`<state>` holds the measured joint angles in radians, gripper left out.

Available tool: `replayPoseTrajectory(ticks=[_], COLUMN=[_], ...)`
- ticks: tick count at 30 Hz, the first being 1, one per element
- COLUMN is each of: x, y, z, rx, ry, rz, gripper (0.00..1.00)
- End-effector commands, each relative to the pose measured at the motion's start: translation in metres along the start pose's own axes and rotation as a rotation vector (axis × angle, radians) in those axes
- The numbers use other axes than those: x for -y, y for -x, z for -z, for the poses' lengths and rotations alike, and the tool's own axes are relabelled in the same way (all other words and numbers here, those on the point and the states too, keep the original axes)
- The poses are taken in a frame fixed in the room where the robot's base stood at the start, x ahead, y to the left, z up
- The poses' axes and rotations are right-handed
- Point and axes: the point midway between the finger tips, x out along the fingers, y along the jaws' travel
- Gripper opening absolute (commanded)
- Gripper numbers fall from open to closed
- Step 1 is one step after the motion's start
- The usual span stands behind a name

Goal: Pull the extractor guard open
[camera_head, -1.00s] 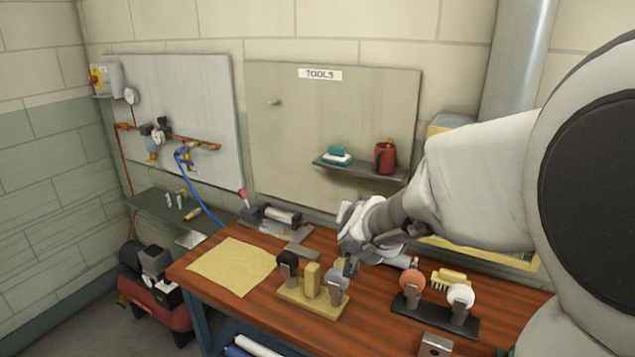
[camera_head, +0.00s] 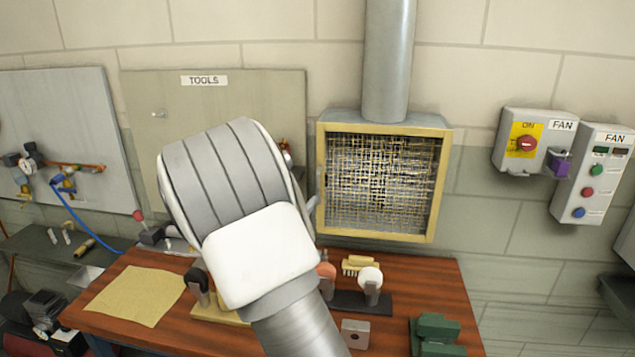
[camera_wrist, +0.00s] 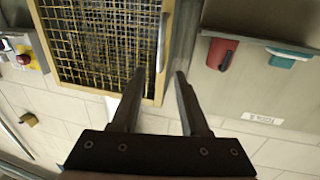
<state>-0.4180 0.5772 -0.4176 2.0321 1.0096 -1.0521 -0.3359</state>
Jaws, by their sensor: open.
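The extractor guard (camera_head: 385,180) is a yellow-framed wire mesh panel on the wall hood, below a grey duct. It looks shut, flush with the hood. In the wrist view the guard (camera_wrist: 100,45) fills the upper left, turned over. A slim upright handle (camera_wrist: 162,42) shows along its right edge there, which is the left edge in the head view. My gripper (camera_wrist: 160,74) is open and empty, its two dark fingers pointing toward the handle, with the handle's end about between the tips. The remaining gap is unclear. In the head view my own arm hides most of the gripper.
A wooden bench (camera_head: 420,275) stands below with brushes, a yellow cloth (camera_head: 135,292) and a green object (camera_head: 437,335). Fan control boxes (camera_head: 592,172) are to the right.

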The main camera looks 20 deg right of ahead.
Motion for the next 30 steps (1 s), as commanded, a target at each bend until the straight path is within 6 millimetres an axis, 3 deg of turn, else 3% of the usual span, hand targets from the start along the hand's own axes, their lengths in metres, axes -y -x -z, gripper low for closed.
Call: replayPoseTrajectory(ticks=[9,15,28,30], x=[-0.001,0.0,0.0,0.0], y=[-0.07,-0.096,-0.106,-0.106], z=[0.002,0.001,0.0,0.0], rx=[-0.001,0.0,0.001,0.001], ry=[0.002,0.001,0.0,0.0], rz=[-0.002,0.0,0.002,0.002], gripper=[0.45,0.45,0.45,0.34])
